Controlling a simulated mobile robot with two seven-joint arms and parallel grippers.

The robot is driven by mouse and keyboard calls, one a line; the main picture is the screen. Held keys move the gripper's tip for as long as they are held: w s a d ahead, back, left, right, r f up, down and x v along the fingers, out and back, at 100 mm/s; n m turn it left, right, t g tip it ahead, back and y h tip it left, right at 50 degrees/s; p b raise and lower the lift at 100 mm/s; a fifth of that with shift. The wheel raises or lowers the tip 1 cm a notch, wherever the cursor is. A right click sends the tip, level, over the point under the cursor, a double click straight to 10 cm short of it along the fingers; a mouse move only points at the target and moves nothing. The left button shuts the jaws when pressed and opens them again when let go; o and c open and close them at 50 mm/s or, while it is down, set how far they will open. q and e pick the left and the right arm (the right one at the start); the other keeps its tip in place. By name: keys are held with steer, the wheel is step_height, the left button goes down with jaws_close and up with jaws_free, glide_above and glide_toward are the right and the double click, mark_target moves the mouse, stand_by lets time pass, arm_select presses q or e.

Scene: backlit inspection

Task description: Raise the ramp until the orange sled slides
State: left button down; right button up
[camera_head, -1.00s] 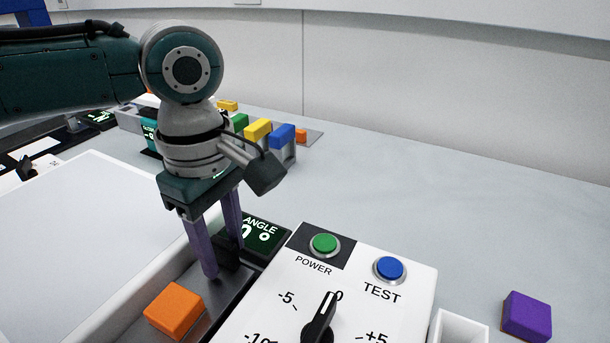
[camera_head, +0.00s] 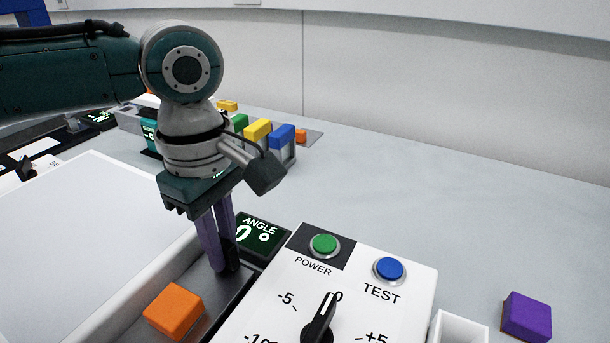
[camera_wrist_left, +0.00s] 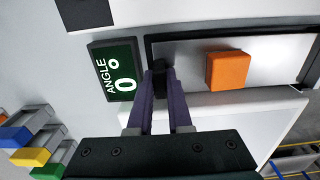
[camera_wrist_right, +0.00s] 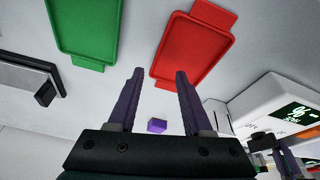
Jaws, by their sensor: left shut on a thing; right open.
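The orange sled (camera_head: 174,311) rests on the grey metal ramp (camera_head: 208,286), which lies flat; both also show in the left wrist view, sled (camera_wrist_left: 228,71) and ramp (camera_wrist_left: 279,57). The angle display (camera_head: 258,238) reads 0°. My left gripper (camera_head: 222,268) points down at the ramp's far end. It is shut on the black handle (camera_wrist_left: 160,66) there, apart from the sled. My right gripper (camera_wrist_right: 158,74) is open and empty, seen only in the right wrist view.
Right of the ramp stands a white control box (camera_head: 370,300) with a green button, blue button and black dial. A purple block (camera_head: 527,315) lies at the right. Colored blocks (camera_head: 258,130) stand behind. Red (camera_wrist_right: 192,49) and green (camera_wrist_right: 86,28) trays lie near my right gripper.

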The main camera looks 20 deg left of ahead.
stand_by(0.8)
arm_select(q)
steer(key=r+p, duration=0.1)
steer(key=p, duration=0.4)
steer(key=r+t+p, duration=0.1)
steer(key=r+p, duration=0.1)
steer(key=p, duration=0.4)
steer(key=r+t+p, duration=0.1)
steer(key=r+p, duration=0.1)
steer(key=p, duration=0.3)
steer(key=shift+s+d+r, duration=0.2)
steer(key=shift+s+d, duration=0.05)
steer(key=r+p, duration=0.1)
steer(key=p, duration=0.1)
steer(key=s+r+p, duration=0.1)
steer(key=p, duration=0.2)
steer(key=s+r+t+p, duration=0.1)
steer(key=p, duration=0.2)
steer(key=shift+s+a, duration=0.15)
steer(key=shift+a, duration=0.1)
arm_select(e)
step_height(320, 180, up, 24)
arm_select(q)
steer(key=shift+f, duration=0.1)
steer(key=c, duration=0.8)
jaws_free()
steer(key=shift+c, duration=0.2)
steer(key=shift+s, duration=0.1)
arm_select(e)
steer(key=shift+r, duration=0.1)
